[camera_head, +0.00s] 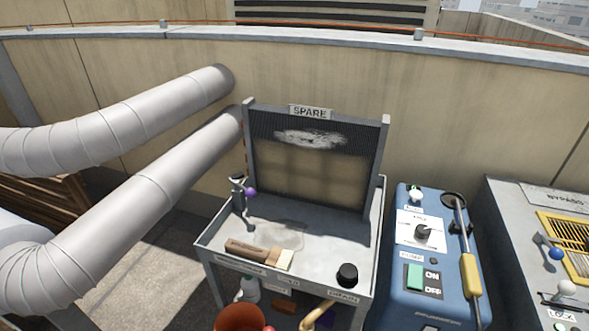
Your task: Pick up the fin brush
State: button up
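The fin brush (255,252) lies flat near the front left of a grey metal tray bench (206,248). It has a brown wooden handle to the left and a pale cream bristle end to the right. Nothing covers it from above. My gripper is not in view.
A finned coil panel marked SPARE (312,160) stands behind the tray. A purple-knobbed fitting (240,195) rises at the tray's left, and a black knob (347,274) sits front right. A blue switch unit (420,285) stands right. Large white ducts (150,215) cross the left side.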

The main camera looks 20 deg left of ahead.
aim_at(279, 259)
jog(key=i+j+u, duration=0.25)
jog(key=j, duration=0.25)
jog(key=i+j+u, duration=0.15)
jog(key=j+u, duration=0.15)
jog(key=j, duration=0.25)
jog(key=i+j+u, duration=0.25)
jog(key=j, duration=0.15)
jog(key=i+j+u, duration=0.25)
jog(key=i+j, duration=0.15)
jog(key=i, duration=0.4)
